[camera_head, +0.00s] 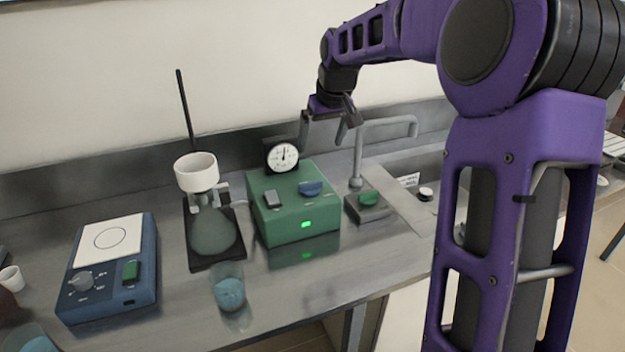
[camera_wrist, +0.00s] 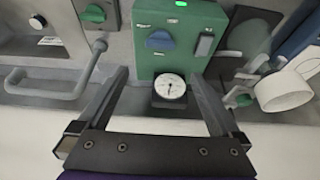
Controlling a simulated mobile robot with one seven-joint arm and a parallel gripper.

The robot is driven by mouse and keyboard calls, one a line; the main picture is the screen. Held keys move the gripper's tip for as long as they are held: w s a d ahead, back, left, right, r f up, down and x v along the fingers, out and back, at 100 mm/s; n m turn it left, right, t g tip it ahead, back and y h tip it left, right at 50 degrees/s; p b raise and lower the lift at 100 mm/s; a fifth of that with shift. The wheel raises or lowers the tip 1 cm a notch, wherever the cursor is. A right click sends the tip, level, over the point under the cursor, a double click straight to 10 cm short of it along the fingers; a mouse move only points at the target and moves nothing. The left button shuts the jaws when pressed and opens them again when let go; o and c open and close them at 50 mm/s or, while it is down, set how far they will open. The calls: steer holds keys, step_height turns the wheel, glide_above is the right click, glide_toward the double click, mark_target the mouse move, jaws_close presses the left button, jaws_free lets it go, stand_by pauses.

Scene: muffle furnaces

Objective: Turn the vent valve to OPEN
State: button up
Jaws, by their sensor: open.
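A green box (camera_head: 297,222) stands on the bench with a dial gauge (camera_head: 283,157) at its back. A blue knob (camera_head: 311,188), which looks like the vent valve, is on its top beside a grey switch (camera_head: 272,199). In the wrist view the blue knob (camera_wrist: 159,40) lies beyond the gauge (camera_wrist: 170,87); small labels near it are too blurred to read. My gripper (camera_head: 322,147) is open and empty, above and behind the box. In the wrist view my gripper (camera_wrist: 158,75) has its fingers either side of the gauge, touching nothing visible.
A flask (camera_head: 212,232) with a white funnel (camera_head: 196,172) stands left of the box. A beaker (camera_head: 229,288) is in front. A faucet (camera_head: 357,160) and a green knob (camera_head: 369,198) are at the right. A blue hotplate (camera_head: 108,270) is at far left.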

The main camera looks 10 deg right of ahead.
mark_target(310, 183)
steer(key=x, duration=1.6)
steer(key=c, duration=1.1)
steer(key=shift+c, duration=0.2)
